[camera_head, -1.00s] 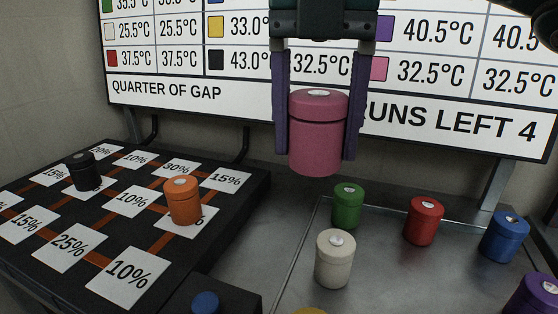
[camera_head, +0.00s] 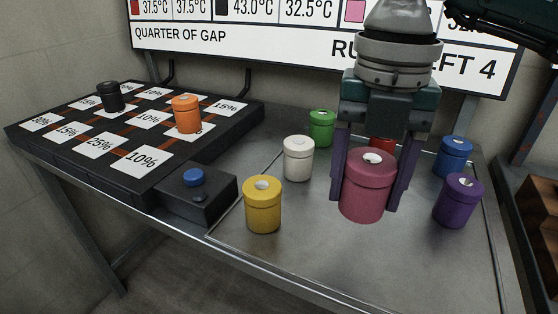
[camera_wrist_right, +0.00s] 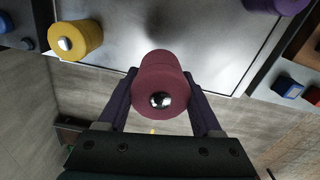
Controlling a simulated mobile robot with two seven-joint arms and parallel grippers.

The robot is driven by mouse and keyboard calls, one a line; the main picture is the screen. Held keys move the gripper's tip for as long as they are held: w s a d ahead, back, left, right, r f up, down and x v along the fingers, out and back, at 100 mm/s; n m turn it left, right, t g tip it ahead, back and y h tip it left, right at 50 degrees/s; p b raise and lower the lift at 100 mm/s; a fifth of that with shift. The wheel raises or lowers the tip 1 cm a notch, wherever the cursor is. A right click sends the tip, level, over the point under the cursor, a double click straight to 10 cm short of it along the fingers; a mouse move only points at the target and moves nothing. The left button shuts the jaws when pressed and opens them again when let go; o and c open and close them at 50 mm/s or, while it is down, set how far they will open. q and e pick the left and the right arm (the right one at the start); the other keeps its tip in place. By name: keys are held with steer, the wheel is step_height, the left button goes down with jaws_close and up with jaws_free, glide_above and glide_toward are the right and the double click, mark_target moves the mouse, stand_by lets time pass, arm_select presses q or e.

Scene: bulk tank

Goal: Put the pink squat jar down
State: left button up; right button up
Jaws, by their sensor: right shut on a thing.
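The pink squat jar (camera_head: 367,188) is upright between the purple fingers of my right gripper (camera_head: 368,190), which is shut on it. My left gripper is not in view.
Yellow (camera_head: 262,205), white (camera_head: 298,158), green (camera_head: 321,128), red (camera_head: 382,145), blue (camera_head: 453,157) and purple (camera_head: 458,200) jars stand around it. A black board (camera_head: 75,160) at left carries orange (camera_head: 186,114) and black (camera_head: 110,96) jars. A blue button (camera_head: 193,177) sits beside it. Bare tray lies in front.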

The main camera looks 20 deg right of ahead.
mark_target(360, 210)
step_height(360, 210, down, 4)
steer(key=shift+f+b, duration=0.5)
steer(key=shift+f, duration=1.6)
steer(key=shift+f, duration=0.1)
steer(key=o, duration=1.5)
